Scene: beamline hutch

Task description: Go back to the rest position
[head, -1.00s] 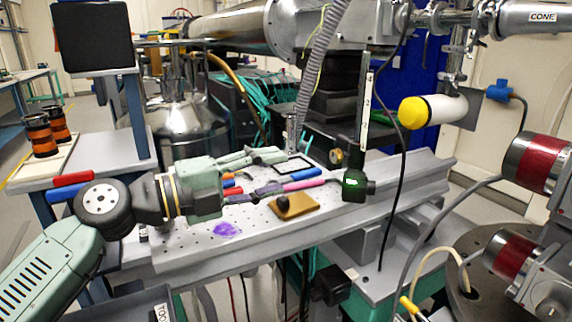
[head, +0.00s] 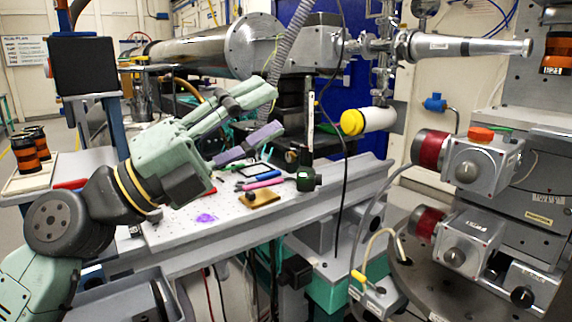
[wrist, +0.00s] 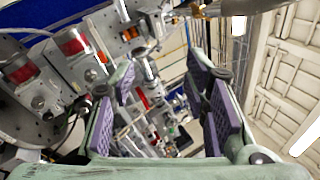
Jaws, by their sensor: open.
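My gripper (head: 278,112) is in the head view, raised above the perforated bench plate (head: 170,232) and pointing up and to the right. Its two fingers are spread apart with nothing between them. In the wrist view my gripper (wrist: 165,88) also shows open, its purple pads apart, with blurred equipment and the ceiling beyond. A tan block (head: 260,199) with a dark knob lies on the plate below the gripper. A purple patch (head: 205,218) is on the plate.
A steel beam pipe (head: 200,52) runs behind the bench. A yellow-and-white cylinder (head: 368,120) and a hanging black cable are right of the gripper. Motor stages (head: 480,165) stand at the right. Orange-and-black containers (head: 25,155) stand on a side table at the left.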

